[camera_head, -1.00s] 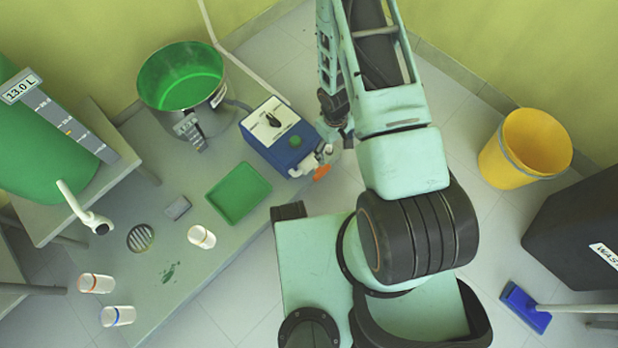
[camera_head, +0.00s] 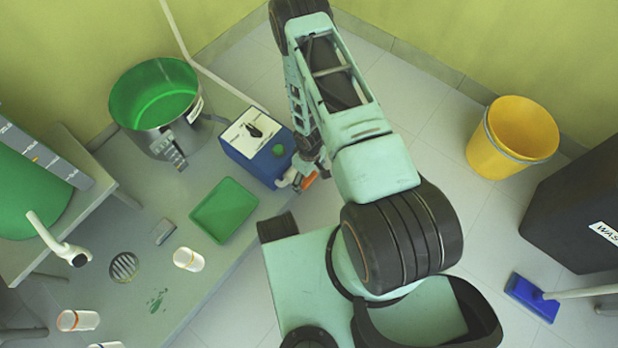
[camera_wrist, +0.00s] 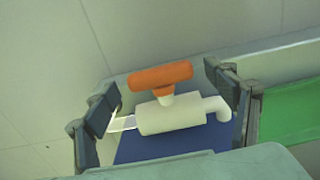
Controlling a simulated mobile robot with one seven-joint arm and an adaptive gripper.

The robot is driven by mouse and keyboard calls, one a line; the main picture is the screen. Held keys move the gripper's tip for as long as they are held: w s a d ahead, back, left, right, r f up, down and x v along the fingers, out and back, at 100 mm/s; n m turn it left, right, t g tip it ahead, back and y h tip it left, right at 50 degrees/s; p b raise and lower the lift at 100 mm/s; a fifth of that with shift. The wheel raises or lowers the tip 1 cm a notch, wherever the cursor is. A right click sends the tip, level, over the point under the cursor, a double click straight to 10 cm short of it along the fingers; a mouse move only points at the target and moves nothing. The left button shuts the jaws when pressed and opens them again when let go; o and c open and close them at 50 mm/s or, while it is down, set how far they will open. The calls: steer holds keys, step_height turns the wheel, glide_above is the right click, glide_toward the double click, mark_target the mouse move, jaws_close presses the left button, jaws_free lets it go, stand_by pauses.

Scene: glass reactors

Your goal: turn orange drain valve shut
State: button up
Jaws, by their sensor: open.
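The drain valve has an orange bar handle (camera_wrist: 160,76) on a short stem above a white valve body (camera_wrist: 172,114) with a bent spout at its right. The handle lies roughly along the body. In the head view the orange handle (camera_head: 309,182) shows at the right front of the blue box (camera_head: 257,148). My gripper (camera_wrist: 162,92) is open, one finger to the left of the valve and one to the right. Nothing is held between the fingers, and I cannot tell whether either finger touches the valve. In the head view my gripper (camera_head: 313,164) is partly hidden by my arm.
A green tray (camera_head: 224,209) lies on the grey platform left of the valve. A steel pot (camera_head: 160,140) with a green inside stands behind the box. A yellow bucket (camera_head: 490,150) and blue mop head (camera_head: 531,297) are at right.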

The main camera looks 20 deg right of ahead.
steer(key=c, duration=1.2)
steer(key=shift+o, duration=0.2)
steer(key=shift+d+y, duration=0.1)
steer(key=shift+y, duration=0.2)
steer(key=shift+w+d+f+g+y, duration=0.1)
steer(key=shift+w+d+g+y, duration=0.1)
steer(key=shift+g+y, duration=0.55)
steer(key=shift+w+d+f+g+y, duration=0.1)
steer(key=shift+w+d+g+y, duration=0.1)
steer(key=shift+g+y, duration=0.5)
steer(key=shift+w+d+f+g+y, duration=0.1)
steer(key=shift+g+y, duration=0.4)
steer(key=shift+y, duration=0.3)
steer(key=shift+w+d+f+g+y, duration=0.1)
steer(key=shift+g+y, duration=0.35)
steer(key=shift+y, duration=0.6)
steer(key=o, duration=1.2)
steer(key=shift+c, duration=0.2)
